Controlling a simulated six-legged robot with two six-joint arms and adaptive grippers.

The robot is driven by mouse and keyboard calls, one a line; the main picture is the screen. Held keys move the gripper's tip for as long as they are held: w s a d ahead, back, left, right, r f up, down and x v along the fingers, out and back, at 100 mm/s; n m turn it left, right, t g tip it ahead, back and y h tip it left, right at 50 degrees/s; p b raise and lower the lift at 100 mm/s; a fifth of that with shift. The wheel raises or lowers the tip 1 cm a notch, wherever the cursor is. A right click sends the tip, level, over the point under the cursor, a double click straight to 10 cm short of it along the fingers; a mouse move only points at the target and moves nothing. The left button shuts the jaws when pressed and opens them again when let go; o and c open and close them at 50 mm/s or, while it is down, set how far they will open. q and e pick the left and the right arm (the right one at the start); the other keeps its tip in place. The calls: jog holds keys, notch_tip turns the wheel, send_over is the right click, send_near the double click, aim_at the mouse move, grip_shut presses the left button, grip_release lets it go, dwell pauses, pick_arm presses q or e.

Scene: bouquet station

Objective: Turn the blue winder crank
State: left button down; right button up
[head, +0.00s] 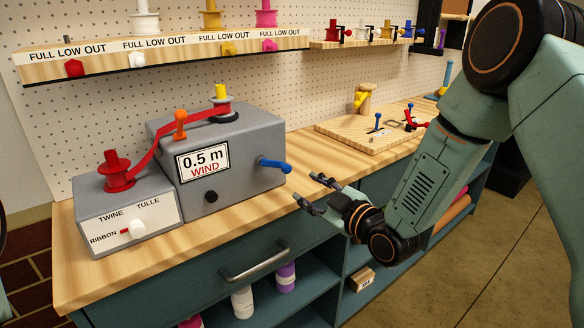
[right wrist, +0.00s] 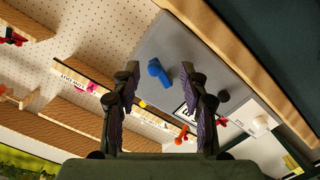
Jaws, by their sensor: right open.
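The blue winder crank (head: 275,165) sticks out from the right side of the grey winder box (head: 240,150) on the wooden bench. Its handle points to the right in the head view. My right gripper (head: 309,190) is open and empty, in front of the bench edge, to the right of and a little below the crank, apart from it. In the right wrist view the crank (right wrist: 159,72) shows between the two open fingers (right wrist: 163,95), farther off. A small part at the head view's left edge may be my left arm; the left gripper does not show.
The winder carries an orange lever (head: 180,124), a yellow-topped spool (head: 221,92) and red ribbon. A selector box (head: 130,215) adjoins it at left. A wooden board (head: 375,138) with small tools lies farther right. The bench between is clear. A drawer handle (head: 254,262) juts out below.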

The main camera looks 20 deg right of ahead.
aim_at(289, 171)
jog(key=r+n, duration=0.1)
jog(key=w+a+r+n+y, duration=0.1)
jog(key=n, duration=0.1)
jog(key=shift+a+r+t, duration=0.1)
jog(key=shift+t, duration=0.3)
jog(key=x, duration=0.6)
jog(key=shift+b, duration=0.4)
jog(key=shift+w+a, duration=0.2)
jog(key=shift+w, duration=0.2)
jog(key=shift+d, duration=0.1)
jog(key=shift+c, duration=0.7)
grip_shut()
